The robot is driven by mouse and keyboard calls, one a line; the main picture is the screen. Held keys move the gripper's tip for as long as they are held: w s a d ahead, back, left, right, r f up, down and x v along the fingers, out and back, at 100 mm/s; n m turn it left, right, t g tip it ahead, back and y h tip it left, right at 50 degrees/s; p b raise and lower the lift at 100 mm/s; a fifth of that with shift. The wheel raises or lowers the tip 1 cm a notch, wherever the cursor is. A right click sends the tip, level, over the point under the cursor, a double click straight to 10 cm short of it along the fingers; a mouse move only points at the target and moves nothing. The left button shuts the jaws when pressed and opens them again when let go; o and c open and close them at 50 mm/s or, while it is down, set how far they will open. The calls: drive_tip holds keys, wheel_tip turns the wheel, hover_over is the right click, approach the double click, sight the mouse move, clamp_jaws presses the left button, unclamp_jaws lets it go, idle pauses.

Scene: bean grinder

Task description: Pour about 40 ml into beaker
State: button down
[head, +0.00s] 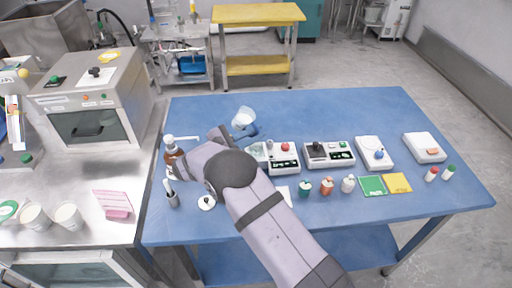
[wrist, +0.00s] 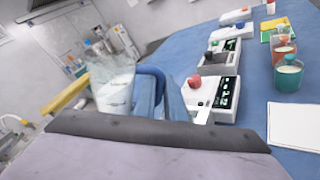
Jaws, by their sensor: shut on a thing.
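My gripper (head: 246,133), with blue fingers, is shut on a clear beaker (head: 243,117) holding white contents. The beaker is beyond the fingers, above the far left part of the blue table, and looks somewhat tilted. In the wrist view the same beaker (wrist: 112,88) is left of the blue fingers (wrist: 160,88), clear above and white below. A second clear vessel (head: 257,150) seems to stand just left of the scale with the red knob (head: 283,158), partly hidden by my arm. I cannot tell what it holds.
Several devices stand in a row rightward, including a black-topped one (head: 329,153) and a white one with a blue knob (head: 374,153). Small jars (head: 327,186) and a green card (head: 372,186) lie nearer. A brown bottle (head: 173,152) stands left. The far table strip is clear.

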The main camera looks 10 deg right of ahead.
drive_tip(key=shift+d+f, duration=0.1)
drive_tip(key=shift+f, duration=0.15)
drive_tip(key=shift+m, duration=0.4)
drive_tip(key=shift+m+y+b, duration=0.3)
drive_tip(key=shift+m+b, duration=0.15)
drive_tip(key=shift+m, duration=0.05)
drive_tip(key=shift+w+a+f+m+b, duration=0.25)
drive_tip(key=shift+a+m+b, duration=0.1)
drive_tip(key=shift+m+b, duration=0.3)
drive_tip(key=shift+w+a+r+m, duration=0.1)
drive_tip(key=shift+r+m, duration=0.15)
drive_tip(key=shift+r, duration=0.05)
drive_tip(key=shift+w+a+r+y, duration=0.2)
drive_tip(key=shift+w+a+y, duration=0.1)
drive_tip(key=shift+w+a, duration=0.35)
idle(0.3)
drive_tip(key=shift+w+a+r+m+t, duration=0.1)
drive_tip(key=shift+a+r+m+t, duration=0.15)
drive_tip(key=shift+m, duration=0.25)
drive_tip(key=shift+w+f+m+b, duration=0.1)
drive_tip(key=shift+f+m+b, duration=0.2)
